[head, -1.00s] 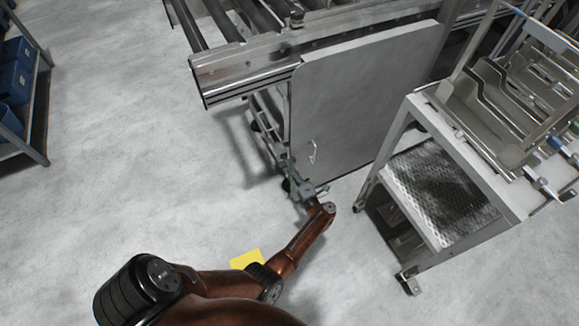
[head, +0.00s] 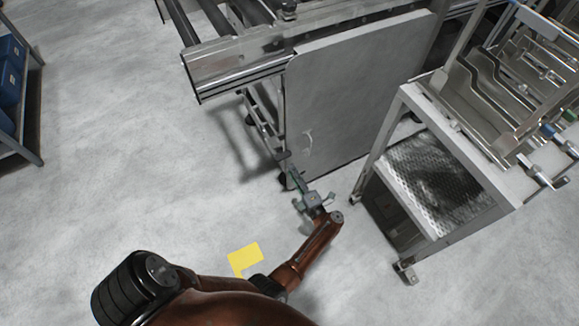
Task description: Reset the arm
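My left arm comes in from the lower left, and its gripper (head: 291,174) is in front of the lower part of a grey panel door (head: 350,95). The gripper is small in the view, and its fingers are hard to make out against the dark frame behind, so I cannot tell whether it is open or shut. No object shows clearly in it. A light curved handle (head: 308,137) is on the door just above the gripper; I see no contact between them. My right gripper is not in view.
A wheeled steel cart (head: 445,185) with a perforated shelf stands to the right of my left arm. A roller conveyor (head: 235,62) is at the top. A yellow floor mark (head: 245,259) lies beside the forearm. A rack with blue bins (head: 10,75) is at left. The floor at left is clear.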

